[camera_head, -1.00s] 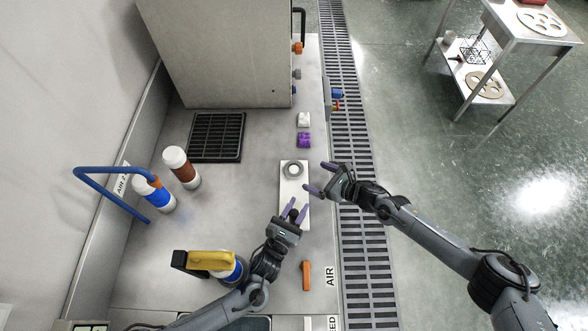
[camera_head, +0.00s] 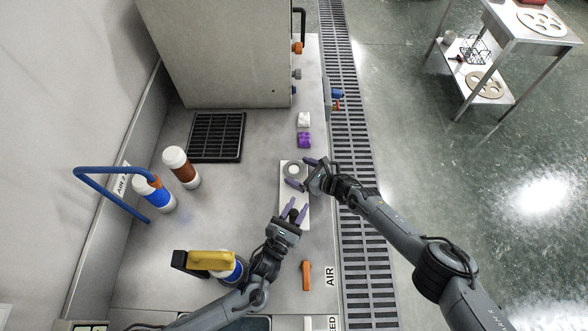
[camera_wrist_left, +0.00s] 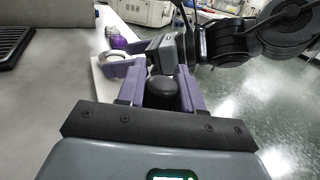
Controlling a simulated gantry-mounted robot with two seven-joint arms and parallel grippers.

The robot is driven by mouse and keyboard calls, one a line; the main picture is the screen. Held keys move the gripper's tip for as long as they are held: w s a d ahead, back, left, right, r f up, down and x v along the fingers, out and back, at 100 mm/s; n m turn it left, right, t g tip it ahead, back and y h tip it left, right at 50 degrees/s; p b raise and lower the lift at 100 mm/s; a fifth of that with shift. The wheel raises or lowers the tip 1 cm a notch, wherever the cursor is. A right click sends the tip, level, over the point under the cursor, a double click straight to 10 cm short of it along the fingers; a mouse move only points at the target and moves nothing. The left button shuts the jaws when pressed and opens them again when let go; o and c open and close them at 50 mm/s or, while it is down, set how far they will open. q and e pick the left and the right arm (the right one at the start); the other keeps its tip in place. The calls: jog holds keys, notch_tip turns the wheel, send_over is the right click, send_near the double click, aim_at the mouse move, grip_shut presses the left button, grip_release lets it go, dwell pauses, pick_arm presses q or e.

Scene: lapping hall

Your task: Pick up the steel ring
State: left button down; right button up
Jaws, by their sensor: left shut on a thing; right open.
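The steel ring (camera_head: 293,170) lies on the far end of a pale rectangular plate (camera_head: 286,205) on the bench. It also shows in the left wrist view (camera_wrist_left: 113,57), partly hidden by a purple finger. My right gripper (camera_head: 303,173) is open, with its two purple fingers by the ring's right and near sides, not closed on it. My left gripper (camera_head: 297,211) is shut on a black rounded knob (camera_wrist_left: 163,92) at the plate's near part. How the knob joins the plate is hidden.
A purple block (camera_head: 304,140) and a white block (camera_head: 303,119) sit beyond the plate. Left are bottles (camera_head: 181,167), a blue tube (camera_head: 108,172) and a black grate (camera_head: 216,137). An orange handle (camera_head: 306,275) lies nearer. The bench ends close to the plate's right.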

aim_at(300, 172)
jog(key=shift+w+a+f, duration=0.1)
jog(key=shift+w+a, duration=0.05)
jog(key=shift+a, duration=0.05)
jog(key=shift+c, duration=0.3)
jog(key=c, duration=1.3)
jog(key=shift+o, duration=0.2)
jog(key=shift+d, duration=0.1)
pick_arm(q)
jog(key=shift+f, duration=0.1)
pick_arm(e)
notch_tip(300, 172, up, 10)
pick_arm(q)
jog(key=shift+s, duration=0.1)
jog(key=c, duration=0.7)
grip_release()
jog(key=shift+o, duration=0.2)
